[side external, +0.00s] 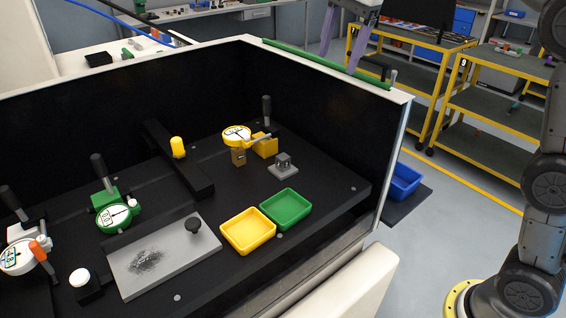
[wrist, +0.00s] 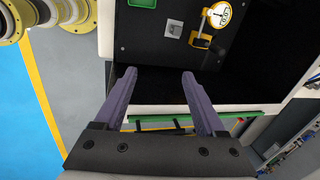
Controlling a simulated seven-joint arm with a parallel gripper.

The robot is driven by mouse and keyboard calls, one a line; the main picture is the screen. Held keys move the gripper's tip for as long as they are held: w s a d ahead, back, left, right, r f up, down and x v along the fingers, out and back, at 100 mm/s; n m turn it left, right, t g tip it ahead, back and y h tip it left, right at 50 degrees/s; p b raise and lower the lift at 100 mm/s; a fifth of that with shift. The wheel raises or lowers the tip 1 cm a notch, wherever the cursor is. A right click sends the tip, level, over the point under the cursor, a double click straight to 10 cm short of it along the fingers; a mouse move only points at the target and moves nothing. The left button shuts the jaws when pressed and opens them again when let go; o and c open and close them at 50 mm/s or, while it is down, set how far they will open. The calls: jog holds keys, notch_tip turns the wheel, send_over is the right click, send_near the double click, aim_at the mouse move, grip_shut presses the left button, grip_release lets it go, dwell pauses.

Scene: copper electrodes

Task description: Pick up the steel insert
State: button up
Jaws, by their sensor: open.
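The steel insert (side external: 283,162) appears to be the small grey metal piece on a square grey base, right of the yellow dial gauge in the side external view. It also shows near the top of the wrist view (wrist: 174,29), small and without clear detail. My gripper (side external: 347,45) has two purple fingers and is high at the back, above the green-edged rim of the black enclosure. In the wrist view my gripper (wrist: 158,74) is open and empty, its fingers wide apart. It is well away from the insert.
A yellow dial gauge (side external: 237,134) with a black-handled clamp and a brown block (side external: 238,157) stand beside the insert. A green tray (side external: 286,208) and a yellow tray (side external: 248,231) lie in front. The enclosure wall (side external: 330,105) rises behind the insert.

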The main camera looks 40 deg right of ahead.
jog(key=w+f+m, duration=0.1)
jog(key=w+f, duration=0.3)
jog(key=w, duration=0.2)
jog(key=g, duration=0.3)
send_over(283, 157)
jog(key=f, duration=2)
jog(key=shift+w+d+f, duration=0.1)
jog(key=shift+w+f, duration=0.1)
jog(key=shift+f, duration=0.2)
jog(key=shift+s+f, duration=0.1)
jog(key=shift+f, duration=2.95)
grip_shut()
jog(key=shift+r, duration=0.1)
